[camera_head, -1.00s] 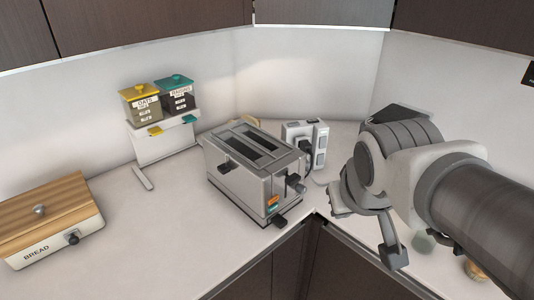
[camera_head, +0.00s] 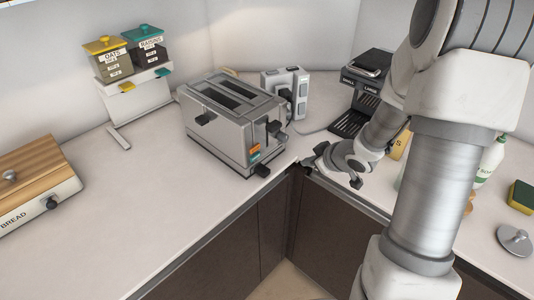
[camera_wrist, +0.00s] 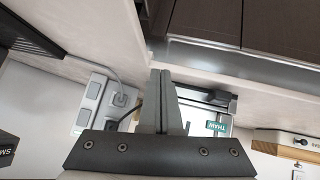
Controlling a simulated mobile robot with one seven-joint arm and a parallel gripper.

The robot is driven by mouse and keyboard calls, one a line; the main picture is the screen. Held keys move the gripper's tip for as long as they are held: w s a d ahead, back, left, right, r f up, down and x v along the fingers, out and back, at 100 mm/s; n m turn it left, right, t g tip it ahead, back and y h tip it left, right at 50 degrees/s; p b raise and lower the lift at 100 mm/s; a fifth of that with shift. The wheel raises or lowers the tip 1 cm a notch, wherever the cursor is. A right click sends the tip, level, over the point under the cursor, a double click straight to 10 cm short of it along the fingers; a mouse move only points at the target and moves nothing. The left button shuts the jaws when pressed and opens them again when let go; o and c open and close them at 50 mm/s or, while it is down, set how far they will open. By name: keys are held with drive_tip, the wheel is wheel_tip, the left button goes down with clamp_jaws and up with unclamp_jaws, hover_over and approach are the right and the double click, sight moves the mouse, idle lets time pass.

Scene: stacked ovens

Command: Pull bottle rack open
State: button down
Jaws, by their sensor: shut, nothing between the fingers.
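I cannot pick out a bottle rack in either view. Dark brown cabinet fronts (camera_head: 340,215) run below the counter edge right of the inner corner, and they also show at the top of the wrist view (camera_wrist: 250,25). My gripper (camera_head: 312,163) is by the counter edge near that corner, just right of the toaster in the head view. In the wrist view its two fingers (camera_wrist: 163,92) are together and empty. Whether it touches the counter edge cannot be told.
A metal toaster (camera_head: 235,120) stands left of my gripper, with an outlet block (camera_head: 285,90) behind. A coffee machine (camera_head: 360,95) is behind my arm. A bread box (camera_head: 35,180), a canister stand (camera_head: 135,95), a green-and-yellow sponge (camera_head: 521,196) and a metal lid (camera_head: 514,240) occupy the counter.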

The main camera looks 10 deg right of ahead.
sight(278, 183)
drive_tip(key=w+a+f+y+b, duration=0.1)
drive_tip(key=a+f, duration=0.1)
drive_tip(key=f, duration=0.1)
drive_tip(key=w+a+f+y, duration=0.1)
drive_tip(key=w+a+f, duration=0.1)
drive_tip(key=a+f, duration=0.1)
drive_tip(key=w+a+f+y+b, duration=0.1)
drive_tip(key=w+a+f, duration=0.1)
drive_tip(key=f, duration=0.3)
drive_tip(key=shift+a+f+n+b, duration=0.15)
drive_tip(key=shift+a+n+b, duration=0.15)
drive_tip(key=shift+s, duration=0.1)
